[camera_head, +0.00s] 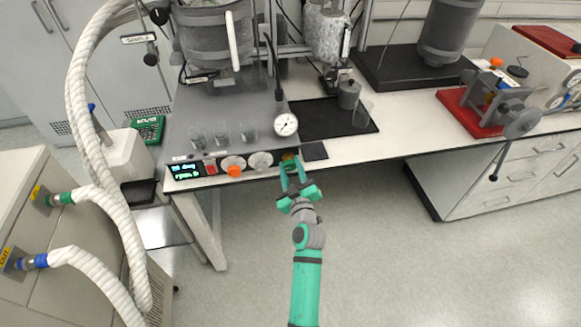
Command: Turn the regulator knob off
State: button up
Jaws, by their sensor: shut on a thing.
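A control panel (190,171) runs along the front edge of the grey reactor stand. It carries a lit display, a red switch, an orange knob (234,172) and two pale round dials (260,160). At the panel's right end is a small yellowish knob (289,155), which I take for the regulator knob. My gripper (291,167) reaches up to it from the front, with its green fingers shut on either side of it. The fingers partly hide the knob, so its turned position cannot be read.
A pressure gauge (286,124) stands just above the knob. Several small glass vessels (222,137) stand on the stand. White hoses (82,110) loop at the left. A black mat (318,112) lies to the right. The floor in front is clear.

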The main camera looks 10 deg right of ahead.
dwell(0.4)
jog(key=o, duration=1.1)
jog(key=shift+w, duration=0.1)
jog(key=shift+c, duration=0.2)
jog(key=shift+d, duration=0.1)
jog(key=s, duration=1.1)
jog(key=shift+w+f, duration=0.1)
jog(key=shift+w, duration=0.05)
